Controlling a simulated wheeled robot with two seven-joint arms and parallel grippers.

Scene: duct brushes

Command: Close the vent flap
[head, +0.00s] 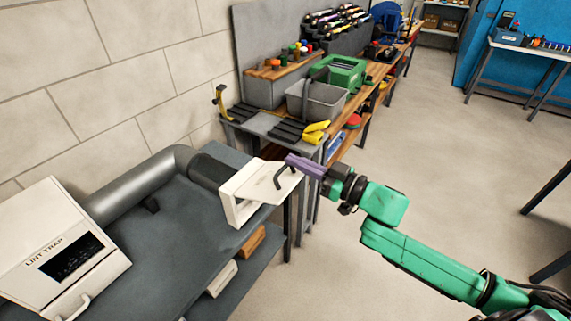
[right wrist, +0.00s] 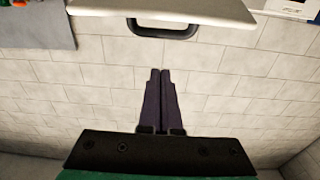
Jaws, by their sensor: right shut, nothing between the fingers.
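The white vent box (head: 237,207) sits at the end of the duct, on the right end of the dark grey bench. Its white flap (head: 266,183) stands open, sticking out from the box's top. A dark handle (head: 281,177) is on the flap; it also shows in the right wrist view (right wrist: 163,31), under the pale flap (right wrist: 190,10). My right gripper (head: 290,160) has purple fingers, shut and empty, by the flap's outer edge in the head view. In the right wrist view its fingertips (right wrist: 160,71) point toward the handle with a gap in the picture. My left gripper is not in view.
A grey duct (head: 140,185) runs to the white lint trap box (head: 60,250) on the left. Behind the vent, a workbench holds a grey bin (head: 316,103), a green case (head: 343,72) and yellow-handled tool (head: 316,131).

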